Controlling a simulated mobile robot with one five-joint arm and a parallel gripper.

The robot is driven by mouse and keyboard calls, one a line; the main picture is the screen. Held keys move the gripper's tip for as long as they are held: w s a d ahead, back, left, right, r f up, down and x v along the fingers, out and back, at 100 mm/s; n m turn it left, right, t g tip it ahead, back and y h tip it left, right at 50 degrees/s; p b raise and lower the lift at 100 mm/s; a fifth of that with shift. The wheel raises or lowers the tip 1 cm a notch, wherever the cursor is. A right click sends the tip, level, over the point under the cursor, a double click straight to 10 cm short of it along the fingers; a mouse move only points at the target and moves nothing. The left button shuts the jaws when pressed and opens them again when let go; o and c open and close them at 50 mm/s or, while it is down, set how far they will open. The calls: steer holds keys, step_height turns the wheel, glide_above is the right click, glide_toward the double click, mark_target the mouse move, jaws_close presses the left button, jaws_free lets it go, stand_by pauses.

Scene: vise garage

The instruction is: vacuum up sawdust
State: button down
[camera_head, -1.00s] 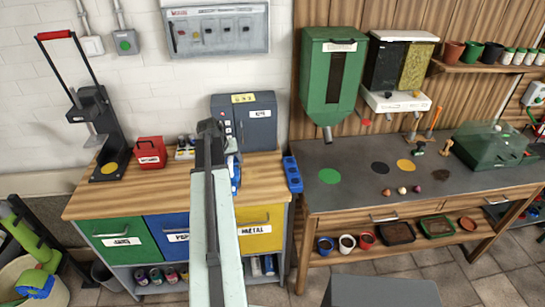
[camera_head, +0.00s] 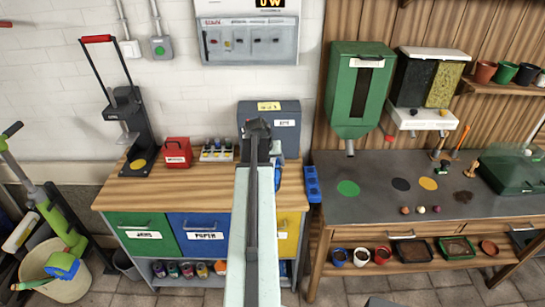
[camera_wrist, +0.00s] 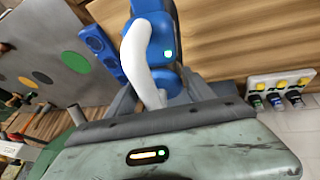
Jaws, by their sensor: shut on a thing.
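A small blue and white hand vacuum (camera_wrist: 150,50) with a green light is in my gripper (camera_wrist: 160,98), which is shut on its white handle in the wrist view. In the head view my arm hides most of it; a blue part (camera_head: 277,172) shows just right of the arm, over the wooden cabinet top. A dark brown patch that looks like sawdust (camera_head: 463,197) lies on the grey workbench (camera_head: 375,208), well to the right of my gripper. I cannot pick it out in the wrist view.
A blue holder (camera_head: 312,184) stands at the cabinet's right edge. A grey box (camera_head: 284,126), a red box (camera_head: 178,152) and a black press (camera_head: 130,130) stand on the cabinet. Small balls (camera_head: 420,210), a green hopper (camera_head: 355,90) and a green clear-lidded case (camera_head: 510,172) are at the workbench.

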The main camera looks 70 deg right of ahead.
steer(key=shift+w+f+b, duration=0.1)
steer(key=shift+f+b, duration=3)
steer(key=shift+f, duration=0.1)
steer(key=shift+f+b, duration=0.9)
steer(key=shift+d, duration=0.1)
steer(key=shift+w+d+r, duration=0.1)
steer(key=shift+w+d, duration=0.2)
steer(key=shift+d, duration=0.5)
steer(key=shift+w+d+r, duration=0.1)
steer(key=shift+w+d, duration=0.2)
steer(key=shift+d, duration=0.45)
steer(key=shift+d, duration=0.15)
